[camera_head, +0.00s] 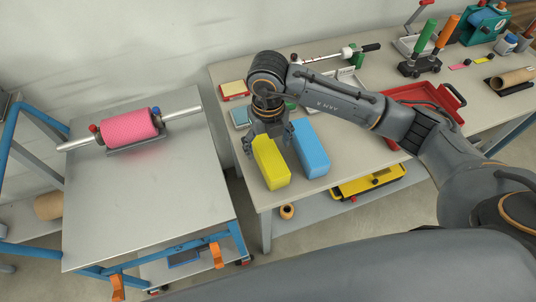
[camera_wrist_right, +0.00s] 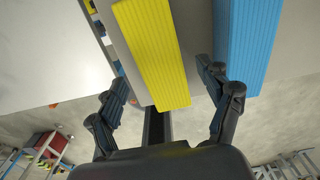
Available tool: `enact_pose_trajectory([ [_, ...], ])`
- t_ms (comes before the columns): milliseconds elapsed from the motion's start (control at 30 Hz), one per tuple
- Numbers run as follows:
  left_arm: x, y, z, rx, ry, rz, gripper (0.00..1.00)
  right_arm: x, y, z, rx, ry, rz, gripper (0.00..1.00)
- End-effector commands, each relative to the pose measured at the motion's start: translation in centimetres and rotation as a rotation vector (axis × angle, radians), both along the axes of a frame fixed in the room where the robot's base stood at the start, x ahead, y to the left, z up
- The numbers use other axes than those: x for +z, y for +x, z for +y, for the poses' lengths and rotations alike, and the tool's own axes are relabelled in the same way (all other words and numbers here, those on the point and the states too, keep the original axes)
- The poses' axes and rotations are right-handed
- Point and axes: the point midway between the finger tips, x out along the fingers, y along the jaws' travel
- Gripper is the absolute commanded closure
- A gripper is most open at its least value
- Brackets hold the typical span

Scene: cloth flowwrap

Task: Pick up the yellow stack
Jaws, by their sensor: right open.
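The yellow stack (camera_head: 271,166) is a long block of folded layers lying near the front left corner of the table. The blue stack (camera_head: 311,150) lies close to its right, with a narrow gap between them. My right gripper (camera_head: 268,143) is open over the far end of the yellow stack, pointing down. In the right wrist view the yellow stack (camera_wrist_right: 154,52) shows between the spread fingers of the gripper (camera_wrist_right: 163,82), apart from both. The right finger reaches the space beside the blue stack (camera_wrist_right: 249,42). My left gripper is not in view.
A steel cart (camera_head: 150,205) with a pink roll (camera_head: 128,125) stands at left, with a gap to the table. A red tray (camera_head: 446,97) and tools with green and orange handles (camera_head: 448,32) are at the back right. A yellow case (camera_head: 368,184) sits on the lower shelf.

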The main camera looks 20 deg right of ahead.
Motion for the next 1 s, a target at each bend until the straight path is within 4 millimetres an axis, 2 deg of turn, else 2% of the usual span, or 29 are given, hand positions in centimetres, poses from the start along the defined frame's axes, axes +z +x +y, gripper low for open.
enact_pose_trajectory([
  [133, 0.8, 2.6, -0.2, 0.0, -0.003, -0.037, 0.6, -1.0, -0.2, -0.1, 0.001, 0.0, 0.003, 0.21],
  [267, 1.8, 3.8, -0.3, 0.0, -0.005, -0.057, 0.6, -3.0, -0.6, -0.2, 0.0, -0.002, 0.006, 0.21],
  [433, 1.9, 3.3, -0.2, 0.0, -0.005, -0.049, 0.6, -5.0, -0.5, -0.2, 0.0, 0.001, 0.001, 0.21],
  [700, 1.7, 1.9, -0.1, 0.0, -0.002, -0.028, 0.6, -5.4, -0.4, -0.2, 0.002, 0.001, 0.0, 0.21],
  [1000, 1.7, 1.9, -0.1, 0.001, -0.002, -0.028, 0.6, -5.4, -0.4, -0.2, 0.001, 0.001, 0.0, 0.8],
])
